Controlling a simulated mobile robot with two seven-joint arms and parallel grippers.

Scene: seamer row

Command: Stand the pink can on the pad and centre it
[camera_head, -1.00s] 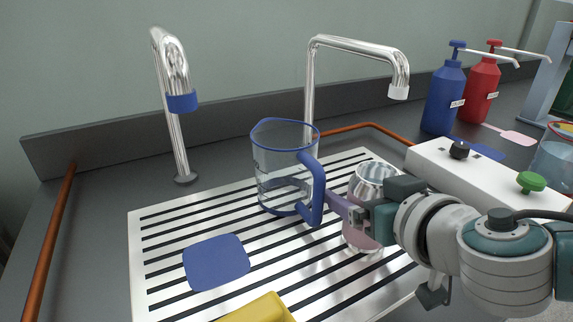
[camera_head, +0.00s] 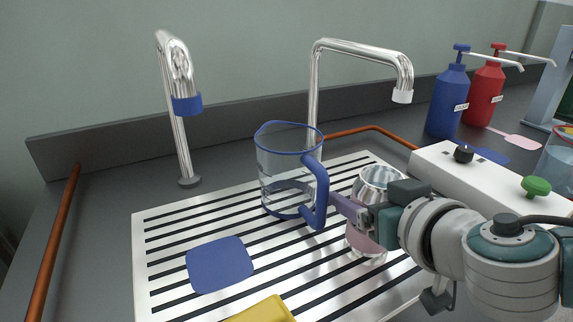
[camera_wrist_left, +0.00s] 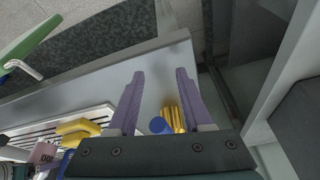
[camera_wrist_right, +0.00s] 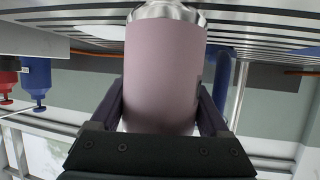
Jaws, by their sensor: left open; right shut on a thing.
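The pink can (camera_head: 367,239) has bare silver ends and is upright over the slotted metal drainboard (camera_head: 168,228). My right gripper (camera_head: 362,213) is shut on it, and its pink side fills the space between the fingers in the right wrist view (camera_wrist_right: 163,75). I cannot tell whether its base touches the board. A flat blue pad (camera_head: 219,263) lies bare on the board, left of the can. A pale oval (camera_wrist_right: 95,32) shows by the board in the right wrist view; I cannot tell what it is. My left gripper (camera_wrist_left: 158,100) is open and empty, outside the head view.
A clear jug with a blue handle (camera_head: 290,172) stands directly left of the can. A yellow block (camera_head: 262,310) lies at the front. Two taps (camera_head: 181,125) (camera_head: 316,90) rise behind. A white box with knobs (camera_head: 490,180) and blue and red pump bottles (camera_head: 446,100) (camera_head: 484,92) are right.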

